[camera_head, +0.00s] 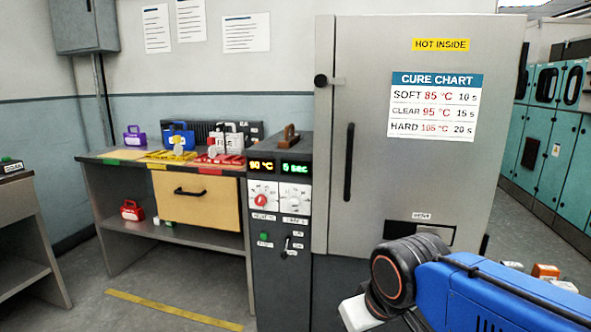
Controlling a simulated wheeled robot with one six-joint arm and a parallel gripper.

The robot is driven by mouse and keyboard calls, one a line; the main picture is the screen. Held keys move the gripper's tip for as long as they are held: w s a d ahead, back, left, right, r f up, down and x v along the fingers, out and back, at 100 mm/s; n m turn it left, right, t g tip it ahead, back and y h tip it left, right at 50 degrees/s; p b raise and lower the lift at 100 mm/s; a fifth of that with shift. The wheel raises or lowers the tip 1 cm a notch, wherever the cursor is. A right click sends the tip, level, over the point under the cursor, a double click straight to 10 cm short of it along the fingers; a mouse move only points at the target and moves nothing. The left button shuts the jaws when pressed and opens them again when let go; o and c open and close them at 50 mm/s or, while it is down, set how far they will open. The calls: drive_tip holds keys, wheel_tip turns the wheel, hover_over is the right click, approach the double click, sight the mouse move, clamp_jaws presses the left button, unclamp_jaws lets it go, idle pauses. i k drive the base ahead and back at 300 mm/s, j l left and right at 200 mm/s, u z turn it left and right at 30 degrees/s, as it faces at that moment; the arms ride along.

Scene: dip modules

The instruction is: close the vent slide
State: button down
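The vent slide (432,234) is a small light grey plate in a dark slot low on the front of the grey oven door. A small label sits just above it. Dark gaps show on both sides of the plate, so the vent looks at least partly open. My arm, with a black joint and blue link, covers the lower part of the slot. My gripper's fingertips are not in view, so its state and its distance from the slide do not show.
The oven door (345,60) is shut, marked HOT INSIDE, with a black vertical handle (349,162). A control panel (279,200) stands to its left, reading 90 °C and 5 sec. A bench (120,157) with coloured modules stands further left. Orange and white items lie on the floor right.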

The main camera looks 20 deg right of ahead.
sight(445, 234)
drive_tip(key=z, duration=1.25)
